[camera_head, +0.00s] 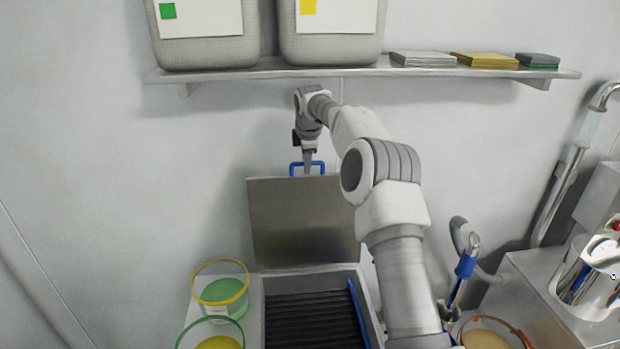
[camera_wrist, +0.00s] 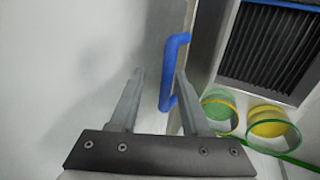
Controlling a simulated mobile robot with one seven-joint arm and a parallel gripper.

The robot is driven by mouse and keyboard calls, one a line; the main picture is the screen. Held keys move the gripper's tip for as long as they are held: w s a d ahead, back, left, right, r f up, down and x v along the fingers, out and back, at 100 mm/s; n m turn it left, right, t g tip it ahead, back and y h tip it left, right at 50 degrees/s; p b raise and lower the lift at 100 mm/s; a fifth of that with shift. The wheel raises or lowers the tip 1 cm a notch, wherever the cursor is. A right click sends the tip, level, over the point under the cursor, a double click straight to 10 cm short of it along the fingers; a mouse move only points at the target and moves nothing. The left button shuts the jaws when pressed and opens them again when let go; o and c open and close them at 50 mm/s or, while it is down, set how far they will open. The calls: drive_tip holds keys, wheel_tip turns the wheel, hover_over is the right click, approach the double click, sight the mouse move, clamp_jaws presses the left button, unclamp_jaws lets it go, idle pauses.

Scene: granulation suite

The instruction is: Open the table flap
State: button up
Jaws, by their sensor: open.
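The table flap (camera_head: 300,225), a flat grey metal panel, stands raised and nearly upright at the back of the table, close to the wall. Its blue handle (camera_head: 322,166) is on the top edge. The handle also shows in the wrist view (camera_wrist: 173,60), beside the right finger. My gripper (camera_head: 307,168) is at the handle, pointing down. In the wrist view my gripper (camera_wrist: 158,74) is open, with a clear gap between its fingers. I cannot tell whether a finger touches the handle. The opening under the flap shows a dark ribbed bed (camera_head: 310,322).
A green-contents tub (camera_head: 222,292) and a yellow-contents tub (camera_head: 218,342) stand left of the opening. A wall shelf (camera_head: 350,72) with two large containers is above my gripper. A blue-handled tool (camera_head: 465,267) and a steel vessel (camera_head: 590,268) are at right.

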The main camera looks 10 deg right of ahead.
drive_tip(key=s+b, duration=0.5)
drive_tip(key=s, duration=0.6)
drive_tip(key=shift+s+a, duration=0.35)
drive_tip(key=shift+a, duration=0.1)
wheel_tip(320, 180, up, 20)
drive_tip(key=w+p, duration=0.1)
drive_tip(key=p, duration=0.5)
idle(1.5)
idle(0.3)
